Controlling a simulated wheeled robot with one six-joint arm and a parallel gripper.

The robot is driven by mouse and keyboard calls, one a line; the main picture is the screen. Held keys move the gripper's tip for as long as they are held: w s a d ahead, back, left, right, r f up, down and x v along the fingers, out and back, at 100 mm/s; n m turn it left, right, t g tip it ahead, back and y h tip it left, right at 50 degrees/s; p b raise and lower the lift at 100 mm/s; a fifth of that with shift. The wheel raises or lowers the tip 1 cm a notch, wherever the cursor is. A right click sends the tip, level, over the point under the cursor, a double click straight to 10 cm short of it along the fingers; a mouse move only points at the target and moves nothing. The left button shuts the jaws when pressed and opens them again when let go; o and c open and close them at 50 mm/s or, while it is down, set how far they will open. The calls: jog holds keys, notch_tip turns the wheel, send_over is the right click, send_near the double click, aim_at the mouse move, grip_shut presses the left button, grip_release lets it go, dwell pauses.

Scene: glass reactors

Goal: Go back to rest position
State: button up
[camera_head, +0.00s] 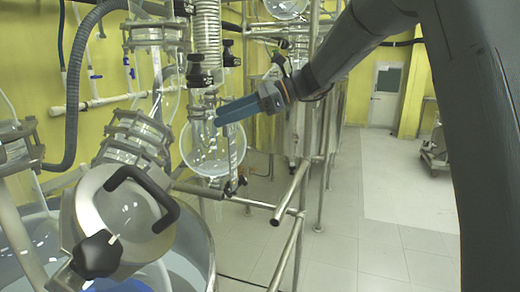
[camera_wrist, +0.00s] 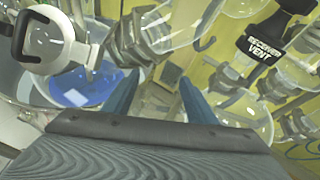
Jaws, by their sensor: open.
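My gripper (camera_head: 228,111) is at the end of my arm, which reaches in from the upper right in the head view. Its blue fingers point left, in front of or close to the glass receiver flask (camera_head: 208,155); I cannot tell the exact gap. In the wrist view my gripper (camera_wrist: 157,98) shows two blue fingers set well apart with nothing held between them. It is open and empty.
The large reactor vessel (camera_head: 190,250) with its metal lid (camera_head: 92,210) stands at the lower left. Steel frame bars (camera_head: 290,190) run close beneath my arm. A black "RECEIVER VENT" tag (camera_wrist: 262,48) hangs upper right in the wrist view. Tiled floor (camera_head: 365,230) is clear at right.

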jog(key=s+d+f+n+h+b, duration=0.1)
jog(key=s+d+f+h, duration=0.15)
jog(key=f, duration=0.45)
jog(key=s+d+f+n+h+b, duration=0.1)
jog(key=s+d+f+h, duration=0.1)
jog(key=d+f, duration=0.35)
jog(key=s+d+f+n+t+h+b, duration=0.1)
jog(key=s+d+f+n+h+b, duration=0.1)
jog(key=s+d+f+n+h, duration=0.2)
jog(key=s+d+f+n+t+h+b, duration=0.1)
jog(key=s+d+f+n+h+b, duration=0.1)
jog(key=s+d+f+n+h, duration=0.3)
jog(key=s+d+f+n, duration=0.2)
jog(key=s+d+f, duration=0.3)
jog(key=f, duration=0.3)
jog(key=s+d+f+n, duration=0.2)
jog(key=s+d+f, duration=0.3)
jog(key=d+f, duration=0.1)
jog(key=shift+f+n+b, duration=0.3)
jog(key=shift+f+n, duration=0.1)
jog(key=shift+f, duration=0.5)
